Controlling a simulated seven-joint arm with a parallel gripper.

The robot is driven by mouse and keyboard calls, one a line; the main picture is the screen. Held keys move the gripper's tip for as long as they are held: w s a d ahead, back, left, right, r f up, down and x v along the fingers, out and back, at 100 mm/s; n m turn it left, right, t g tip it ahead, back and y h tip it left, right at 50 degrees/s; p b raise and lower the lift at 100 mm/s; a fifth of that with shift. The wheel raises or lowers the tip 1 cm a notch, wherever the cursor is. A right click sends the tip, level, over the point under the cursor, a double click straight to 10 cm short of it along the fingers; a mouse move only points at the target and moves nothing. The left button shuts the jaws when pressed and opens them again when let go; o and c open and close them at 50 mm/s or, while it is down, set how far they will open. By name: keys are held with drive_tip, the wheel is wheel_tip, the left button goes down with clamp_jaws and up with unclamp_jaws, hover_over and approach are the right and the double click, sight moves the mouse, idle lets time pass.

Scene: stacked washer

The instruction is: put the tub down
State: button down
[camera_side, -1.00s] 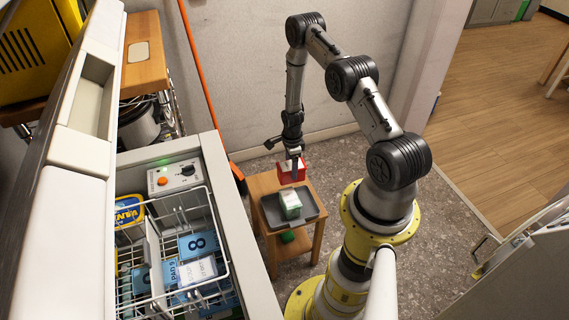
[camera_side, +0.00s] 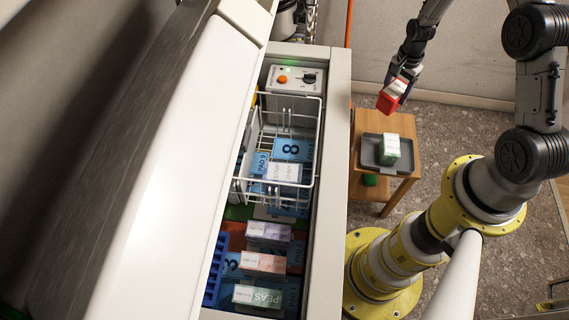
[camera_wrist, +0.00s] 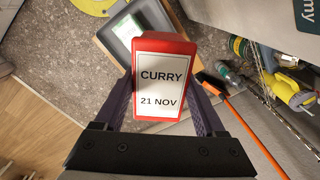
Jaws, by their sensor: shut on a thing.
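The tub (camera_side: 392,95) is a red box with a white label, held in the air near the small wooden table. In the wrist view the tub (camera_wrist: 162,72) fills the middle, and its label reads CURRY 21 NOV. My gripper (camera_side: 400,84) is shut on it, with one dark finger on each side in the wrist view (camera_wrist: 165,85). In the side view the tub is tilted. Its underside is hidden in the wrist view.
A grey tray (camera_side: 372,160) on the wooden table (camera_side: 404,126) holds a green-and-white box (camera_side: 390,149). The open chest (camera_side: 335,150) to the left has a white wire basket (camera_side: 318,112) above boxes on numbered pads. An orange pole (camera_wrist: 250,132) shows in the wrist view.

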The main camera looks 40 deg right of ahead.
drive_tip(key=w+a+r+n, duration=0.3)
drive_tip(key=a+r+n, duration=0.2)
drive_tip(key=r+n, duration=0.4)
drive_tip(key=w+a+r+n, duration=0.3)
drive_tip(key=a+r+n, duration=0.2)
drive_tip(key=r+n, duration=0.45)
drive_tip(key=m, duration=2.8)
hover_over(285, 157)
wheel_tip(285, 157, down, 11)
drive_tip(key=shift+m, duration=0.25)
wheel_tip(285, 157, down, 10)
drive_tip(key=shift+r, duration=0.2)
drive_tip(key=shift+f, duration=0.1)
